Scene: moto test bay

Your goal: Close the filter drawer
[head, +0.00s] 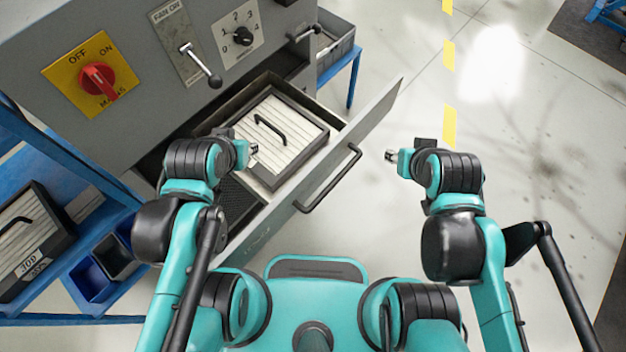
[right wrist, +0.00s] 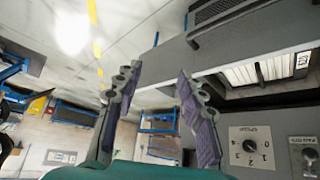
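The filter drawer (head: 268,228) stands pulled out of the grey cabinet, its front panel facing the lower right. A black bar handle (head: 330,180) is fixed on that panel. A pale pleated filter (head: 290,140) with a dark frame and black handle lies inside; it also shows in the right wrist view (right wrist: 262,69). My left gripper (head: 252,150) is above the drawer, near the filter's left side; its finger opening is too small to judge. My right gripper (head: 390,155) is to the right of the drawer handle, apart from it. In the right wrist view its fingers (right wrist: 158,78) are spread and empty.
The cabinet face carries a red mains switch (head: 97,78), a fan lever (head: 200,65) and a numbered knob (head: 243,36). A blue rack (head: 75,265) with another filter (head: 28,235) stands at the left. The floor right of the drawer is clear.

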